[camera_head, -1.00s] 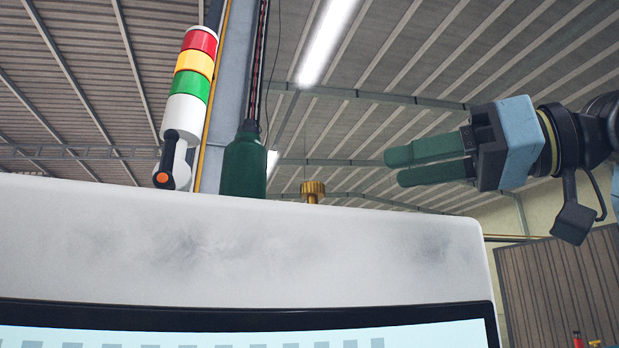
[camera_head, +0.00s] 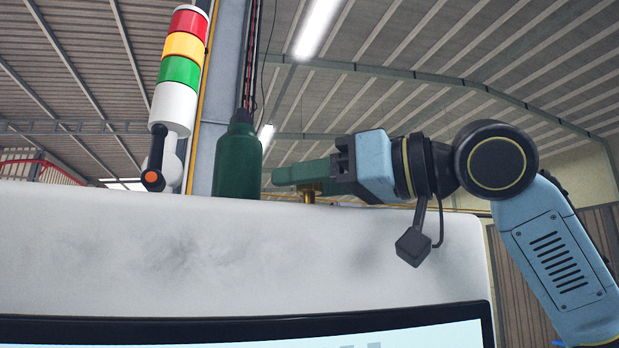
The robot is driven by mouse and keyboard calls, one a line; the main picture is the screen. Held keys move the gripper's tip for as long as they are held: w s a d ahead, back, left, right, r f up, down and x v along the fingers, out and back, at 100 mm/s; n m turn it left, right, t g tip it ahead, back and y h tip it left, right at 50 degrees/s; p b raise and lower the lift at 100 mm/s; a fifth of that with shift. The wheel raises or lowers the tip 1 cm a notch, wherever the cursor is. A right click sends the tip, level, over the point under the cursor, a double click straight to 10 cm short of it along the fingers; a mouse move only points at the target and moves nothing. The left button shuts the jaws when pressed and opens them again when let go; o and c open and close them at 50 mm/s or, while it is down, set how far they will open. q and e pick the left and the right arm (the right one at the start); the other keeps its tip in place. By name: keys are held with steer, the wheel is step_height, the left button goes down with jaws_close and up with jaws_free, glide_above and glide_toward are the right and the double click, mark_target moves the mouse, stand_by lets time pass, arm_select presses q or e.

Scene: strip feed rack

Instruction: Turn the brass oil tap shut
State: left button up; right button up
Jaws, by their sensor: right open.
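The brass oil tap (camera_head: 309,196) stands on top of the white cabinet (camera_head: 330,240), just right of a dark green bottle (camera_head: 239,165). Only its lower part shows; its head is mostly hidden behind my right gripper's green fingers. My right gripper (camera_head: 286,175) comes in from the right, level, at the height of the tap's head. It is open, and its fingers overlap each other in this view. I cannot tell whether they are around the tap, in front of it or touching it. My left gripper is not in view.
The fingertips end a short way right of the green bottle. A red, yellow, green and white signal tower (camera_head: 181,75) stands further left. A screen (camera_head: 400,332) is set into the cabinet's front below. The air above the tap is clear.

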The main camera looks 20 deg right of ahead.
steer(key=shift+c, duration=0.2)
steer(key=c, duration=0.9)
steer(key=shift+c, duration=0.2)
